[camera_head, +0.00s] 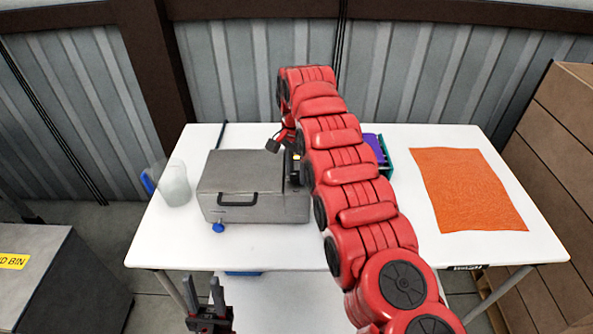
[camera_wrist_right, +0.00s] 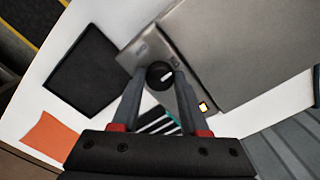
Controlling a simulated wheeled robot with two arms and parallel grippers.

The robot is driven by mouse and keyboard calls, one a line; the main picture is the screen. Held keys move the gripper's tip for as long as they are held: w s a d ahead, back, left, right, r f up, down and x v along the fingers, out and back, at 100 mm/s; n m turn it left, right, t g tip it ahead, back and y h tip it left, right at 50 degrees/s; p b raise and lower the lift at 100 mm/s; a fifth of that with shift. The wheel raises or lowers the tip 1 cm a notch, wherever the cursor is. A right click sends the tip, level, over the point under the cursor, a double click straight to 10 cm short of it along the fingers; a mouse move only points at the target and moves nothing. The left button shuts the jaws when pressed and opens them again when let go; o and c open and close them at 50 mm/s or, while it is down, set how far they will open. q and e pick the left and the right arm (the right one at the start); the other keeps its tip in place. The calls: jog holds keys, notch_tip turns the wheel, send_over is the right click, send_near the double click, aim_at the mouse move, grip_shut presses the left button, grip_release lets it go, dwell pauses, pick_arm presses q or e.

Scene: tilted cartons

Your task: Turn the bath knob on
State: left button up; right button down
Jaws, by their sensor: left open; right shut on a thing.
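The bath (camera_head: 255,190) is a grey metal box with a closed lid and a black front handle, on the white table left of centre. In the right wrist view its grey side panel (camera_wrist_right: 150,40) carries the bath knob (camera_wrist_right: 160,75), round and black with a white pointer line. A small amber light (camera_wrist_right: 207,106) glows on the panel. My right gripper (camera_wrist_right: 159,74) is shut on the knob, one finger on each side. In the head view my right gripper (camera_head: 293,166) is at the bath's right side; the knob is hidden there. My left gripper (camera_head: 211,297) is open and empty, below the table's front edge.
A blue tap (camera_head: 218,228) sticks out at the bath's front. A clear jar (camera_head: 174,187) stands left of it. A purple and green item (camera_head: 383,153) is partly behind my right arm. An orange mat (camera_head: 465,188) lies at right; cartons (camera_head: 560,130) stand beyond.

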aim_at(297, 174)
jog(key=shift+w+r, duration=0.1)
jog(key=c, duration=0.7)
grip_release()
notch_tip(297, 174, up, 17)
jog(key=p, duration=1.6)
jog(key=shift+d+r, duration=0.1)
jog(key=shift+r, duration=0.05)
